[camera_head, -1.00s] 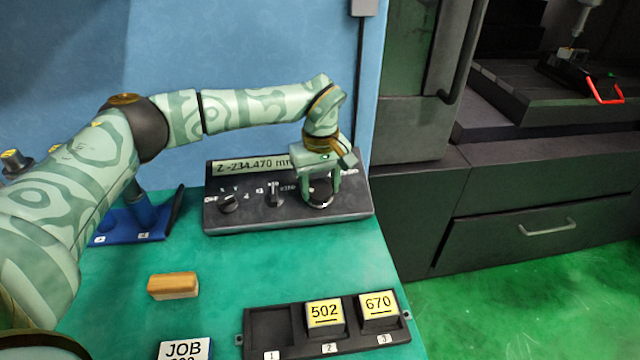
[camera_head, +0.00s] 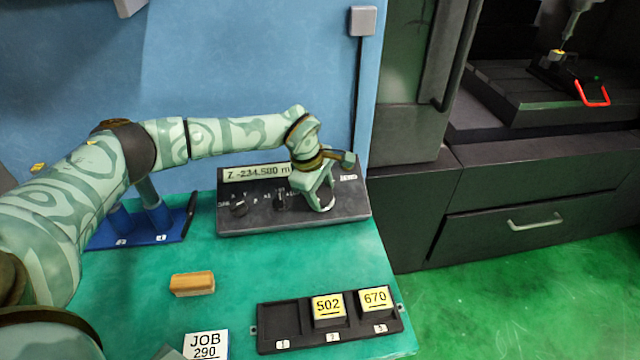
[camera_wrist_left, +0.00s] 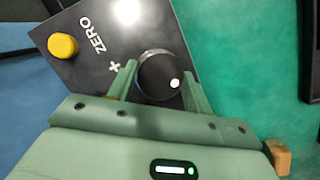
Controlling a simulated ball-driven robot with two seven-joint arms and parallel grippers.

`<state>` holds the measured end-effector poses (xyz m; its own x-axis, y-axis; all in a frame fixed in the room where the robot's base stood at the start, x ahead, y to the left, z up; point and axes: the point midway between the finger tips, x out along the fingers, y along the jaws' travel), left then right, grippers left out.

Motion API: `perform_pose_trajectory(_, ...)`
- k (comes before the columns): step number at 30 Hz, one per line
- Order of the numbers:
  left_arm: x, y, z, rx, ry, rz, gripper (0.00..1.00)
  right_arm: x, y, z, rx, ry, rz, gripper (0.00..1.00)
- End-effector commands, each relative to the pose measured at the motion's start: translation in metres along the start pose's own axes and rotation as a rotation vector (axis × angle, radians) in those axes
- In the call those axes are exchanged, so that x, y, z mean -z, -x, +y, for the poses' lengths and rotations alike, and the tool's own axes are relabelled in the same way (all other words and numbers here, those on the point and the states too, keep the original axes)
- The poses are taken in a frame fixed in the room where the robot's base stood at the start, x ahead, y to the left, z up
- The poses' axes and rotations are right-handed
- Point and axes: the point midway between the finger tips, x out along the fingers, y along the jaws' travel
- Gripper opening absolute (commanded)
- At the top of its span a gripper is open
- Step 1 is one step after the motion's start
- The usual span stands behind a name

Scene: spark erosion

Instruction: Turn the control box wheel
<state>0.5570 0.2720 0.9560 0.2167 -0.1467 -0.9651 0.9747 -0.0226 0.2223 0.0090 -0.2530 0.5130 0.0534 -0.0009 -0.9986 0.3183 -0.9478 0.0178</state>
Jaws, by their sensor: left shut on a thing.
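In the left wrist view the wheel (camera_wrist_left: 160,75) is a round black knob with a silver rim and a white dot, between the two green fingers (camera_wrist_left: 158,84). The left gripper is shut on the wheel. In the head view the gripper mostly hides the wheel. My right gripper is not in view.
A yellow button (camera_wrist_left: 62,46) sits beside the ZERO label. A black tray (camera_head: 280,312) holds blocks 502 (camera_head: 328,306) and 670 (camera_head: 375,299). A wooden block (camera_head: 192,284), a JOB 290 card (camera_head: 206,345) and a blue holder (camera_head: 165,238) are also on the bench.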

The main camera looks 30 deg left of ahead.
Motion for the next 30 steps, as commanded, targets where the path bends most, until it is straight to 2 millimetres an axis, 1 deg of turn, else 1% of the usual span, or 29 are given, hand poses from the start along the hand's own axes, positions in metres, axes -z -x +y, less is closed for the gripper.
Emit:
perform_pose_trajectory(1,0.000,0.003,-0.002,-0.010,0.039,-0.003,0.27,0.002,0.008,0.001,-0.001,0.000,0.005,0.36)
perform_pose_trajectory(15,0.001,0.002,-0.005,-0.173,0.452,-0.037,0.27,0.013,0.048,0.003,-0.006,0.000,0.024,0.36)
perform_pose_trajectory(24,0.000,0.001,-0.007,-0.275,0.714,-0.060,0.27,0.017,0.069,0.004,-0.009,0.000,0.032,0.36)
perform_pose_trajectory(30,0.000,-0.001,-0.007,-0.338,0.868,-0.073,0.27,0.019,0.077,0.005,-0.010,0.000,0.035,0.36)
